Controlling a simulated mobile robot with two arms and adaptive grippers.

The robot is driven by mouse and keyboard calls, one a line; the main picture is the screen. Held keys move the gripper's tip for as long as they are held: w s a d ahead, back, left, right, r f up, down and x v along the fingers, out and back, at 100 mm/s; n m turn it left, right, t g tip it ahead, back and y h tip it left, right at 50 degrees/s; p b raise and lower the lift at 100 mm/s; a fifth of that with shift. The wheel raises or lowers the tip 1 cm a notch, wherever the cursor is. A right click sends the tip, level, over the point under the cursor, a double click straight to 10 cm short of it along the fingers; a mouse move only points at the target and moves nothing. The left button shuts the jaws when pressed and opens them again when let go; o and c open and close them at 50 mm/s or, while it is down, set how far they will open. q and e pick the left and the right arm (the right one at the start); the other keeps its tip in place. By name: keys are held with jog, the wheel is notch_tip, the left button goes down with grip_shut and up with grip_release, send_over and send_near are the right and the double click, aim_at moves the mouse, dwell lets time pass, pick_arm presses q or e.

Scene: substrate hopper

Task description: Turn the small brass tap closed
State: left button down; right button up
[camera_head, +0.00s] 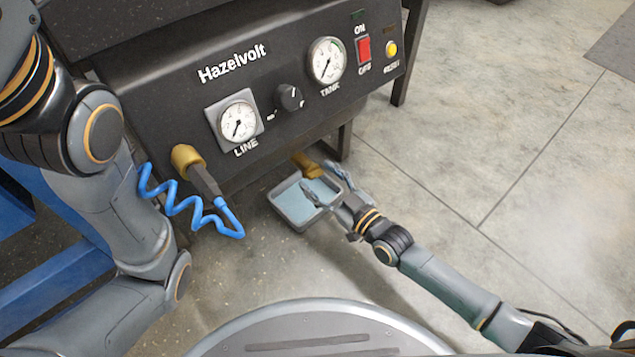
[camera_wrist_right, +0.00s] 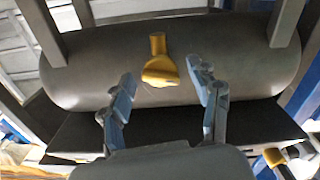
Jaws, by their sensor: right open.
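The small brass tap (camera_head: 308,166) sticks out from under the dark machine, at its lower front edge. In the right wrist view the tap (camera_wrist_right: 158,64) has a narrow stem and a wide, flared handle below it, against the rounded grey tank. My right gripper (camera_head: 323,181) is open. In the right wrist view its two fingers (camera_wrist_right: 161,74) stand on either side of the tap handle, with visible gaps and nothing held. In the head view the fingers are over a shallow grey tray and partly hide it. My left arm shows at the left, but its gripper is out of view.
The black Hazelvolt panel (camera_head: 180,95) carries a line gauge (camera_head: 238,123), a tank gauge (camera_head: 327,60), a knob (camera_head: 290,97) and a red switch (camera_head: 364,49). A coiled blue hose (camera_head: 180,207) hangs from a brass fitting (camera_head: 184,156). The grey tray (camera_head: 290,226) sits below. Floor at right is clear.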

jog(key=shift+w+a, duration=0.35)
jog(key=shift+w, duration=0.15)
jog(key=c, duration=1.1)
jog(key=shift+r+m+p, duration=0.15)
jog(key=shift+m+p, duration=0.45)
jog(key=shift+m, duration=0.2)
jog(key=shift+m+p, duration=0.45)
jog(key=shift+m, duration=0.85)
